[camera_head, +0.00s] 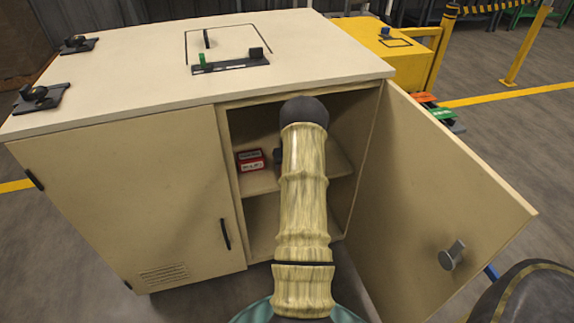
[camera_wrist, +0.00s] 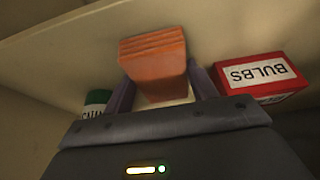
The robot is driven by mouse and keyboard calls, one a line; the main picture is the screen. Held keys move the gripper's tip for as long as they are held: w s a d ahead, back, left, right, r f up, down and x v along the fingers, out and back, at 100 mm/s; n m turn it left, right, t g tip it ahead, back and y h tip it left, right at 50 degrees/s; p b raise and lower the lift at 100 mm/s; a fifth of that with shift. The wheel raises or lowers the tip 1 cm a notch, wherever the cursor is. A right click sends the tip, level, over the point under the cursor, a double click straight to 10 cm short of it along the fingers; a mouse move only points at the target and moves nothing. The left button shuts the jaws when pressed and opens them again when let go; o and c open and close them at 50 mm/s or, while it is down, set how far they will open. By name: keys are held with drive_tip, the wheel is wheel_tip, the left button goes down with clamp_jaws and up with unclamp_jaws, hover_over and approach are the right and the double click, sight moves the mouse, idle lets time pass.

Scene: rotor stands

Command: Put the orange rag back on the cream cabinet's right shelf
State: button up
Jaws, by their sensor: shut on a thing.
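The orange rag (camera_wrist: 155,65), folded into a block, sits between the two fingers of my gripper (camera_wrist: 163,86), which is shut on it in the wrist view. The cream cabinet (camera_head: 120,190) stands ahead in the head view with its right door open. My arm reaches into that right compartment, above or at the middle shelf (camera_head: 262,183). My arm hides the rag and most of my gripper in the head view. A pale shelf surface (camera_wrist: 60,60) lies close beyond the rag in the wrist view. I cannot tell whether the rag touches it.
A red bulbs box (camera_head: 250,160) is on the shelf left of my arm; it also shows in the wrist view (camera_wrist: 262,78). A green-topped can (camera_wrist: 95,103) is on the rag's other side. The open door (camera_head: 440,190) stands to the right.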

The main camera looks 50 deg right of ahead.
drive_tip(key=shift+f, duration=0.2)
drive_tip(key=o, duration=1)
drive_tip(key=p+v, duration=0.2)
drive_tip(key=v, duration=1)
drive_tip(key=shift+a+p, duration=0.15)
drive_tip(key=shift+p, duration=0.15)
